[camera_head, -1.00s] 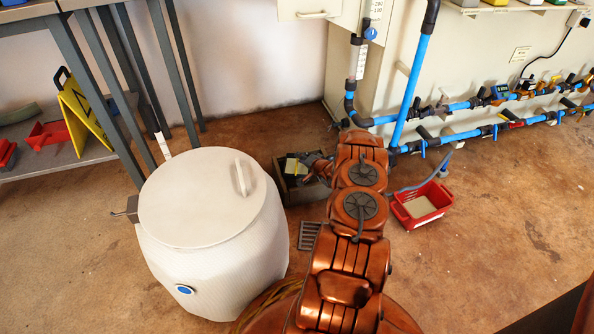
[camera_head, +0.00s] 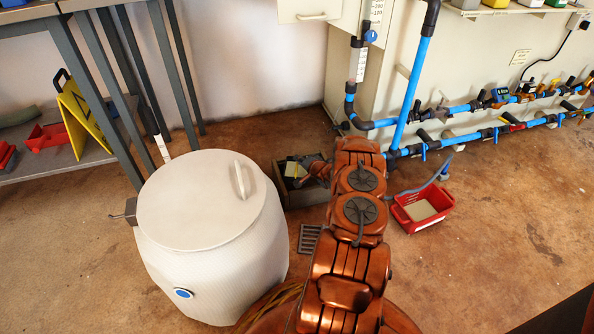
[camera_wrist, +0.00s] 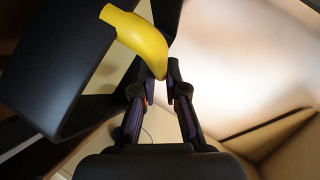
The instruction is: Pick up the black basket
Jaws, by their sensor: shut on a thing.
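The black basket (camera_head: 302,198) stands on the floor beyond the white drum, with a yellow item showing inside it. My arm partly covers its right side in the head view. In the wrist view the dark basket wall (camera_wrist: 45,60) fills the upper left, and a smooth yellow item (camera_wrist: 145,38) shows at the top middle. My gripper (camera_wrist: 165,80) has its fingertips close together at the basket's dark edge and is shut on it. The exact contact is partly hidden. In the head view the gripper's fingers are too small to make out clearly.
A large white lidded drum (camera_head: 210,235) stands close left of my arm. A red crate (camera_head: 423,208) lies on the floor to the right. Blue pipes (camera_head: 411,85) run along the cabinet behind. A floor grate (camera_head: 309,238) lies before the basket. Open floor is at the right.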

